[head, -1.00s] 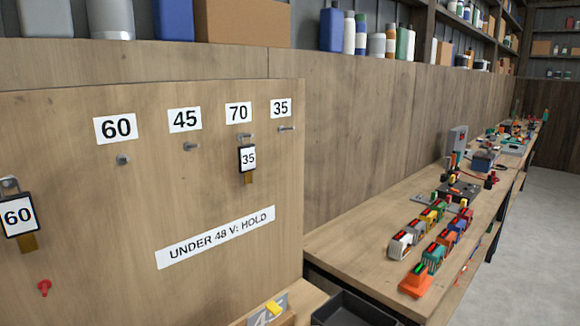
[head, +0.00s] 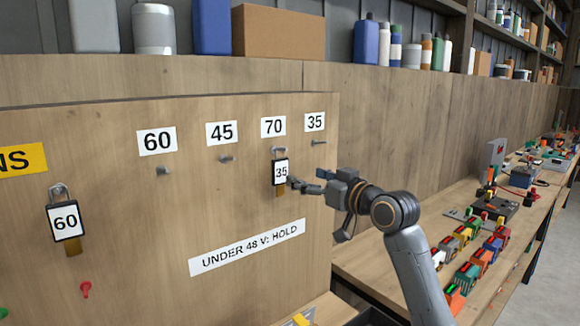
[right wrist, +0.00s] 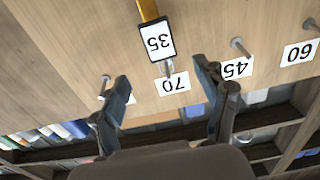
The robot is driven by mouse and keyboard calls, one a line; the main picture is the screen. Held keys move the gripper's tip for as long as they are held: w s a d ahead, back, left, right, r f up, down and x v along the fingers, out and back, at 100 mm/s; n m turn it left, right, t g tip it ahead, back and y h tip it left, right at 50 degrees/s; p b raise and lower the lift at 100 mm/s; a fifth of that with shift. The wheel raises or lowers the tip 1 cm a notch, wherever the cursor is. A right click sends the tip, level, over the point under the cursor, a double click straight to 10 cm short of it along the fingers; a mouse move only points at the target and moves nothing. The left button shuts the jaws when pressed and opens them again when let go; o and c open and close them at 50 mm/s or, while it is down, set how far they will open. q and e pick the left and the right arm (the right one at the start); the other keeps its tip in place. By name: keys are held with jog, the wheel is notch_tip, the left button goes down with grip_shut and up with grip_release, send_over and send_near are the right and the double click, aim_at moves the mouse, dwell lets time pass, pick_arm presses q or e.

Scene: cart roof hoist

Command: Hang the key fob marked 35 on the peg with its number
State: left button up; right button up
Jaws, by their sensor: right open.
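The key fob marked 35 (head: 280,172) has a black frame, a white face and a brass lower part. It hangs from the peg under the 70 label (head: 273,127). The peg under the 35 label (head: 318,142) is bare. My right gripper (head: 306,184) is open at the fob's right side in the head view. In the right wrist view the fob (right wrist: 158,41) appears upside down, beyond and roughly between the open fingertips (right wrist: 161,74). One finger partly hides the 35 label there. I cannot tell whether a finger touches the fob. My left gripper is out of view.
A fob marked 60 (head: 65,222) hangs at the board's left. The pegs under 60 (head: 163,170) and 45 (head: 227,157) are bare. A workbench with several coloured blocks (head: 468,277) lies right, behind my right arm.

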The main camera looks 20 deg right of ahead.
aim_at(281, 168)
jog(key=p+x, duration=0.3)
jog(key=x, duration=0.5)
jog(key=shift+w+a, duration=0.2)
jog(key=shift+w, duration=0.15)
jog(key=shift+w+a, duration=0.15)
jog(key=shift+w, duration=0.25)
jog(key=c, duration=1.4)
jog(key=shift+r+p, duration=0.35)
jog(key=shift+p, duration=0.1)
jog(key=shift+s, duration=0.15)
jog(key=shift+s+d+r+p, duration=0.2)
jog(key=shift+s+d, duration=0.1)
jog(key=shift+s, duration=0.4)
jog(key=shift+s+d+r+p, duration=0.2)
jog(key=shift+s+d, duration=0.1)
jog(key=shift+s, duration=0.35)
jog(key=shift+s+d+r+p, duration=0.15)
jog(key=shift+s+d, duration=0.1)
jog(key=shift+s, duration=0.55)
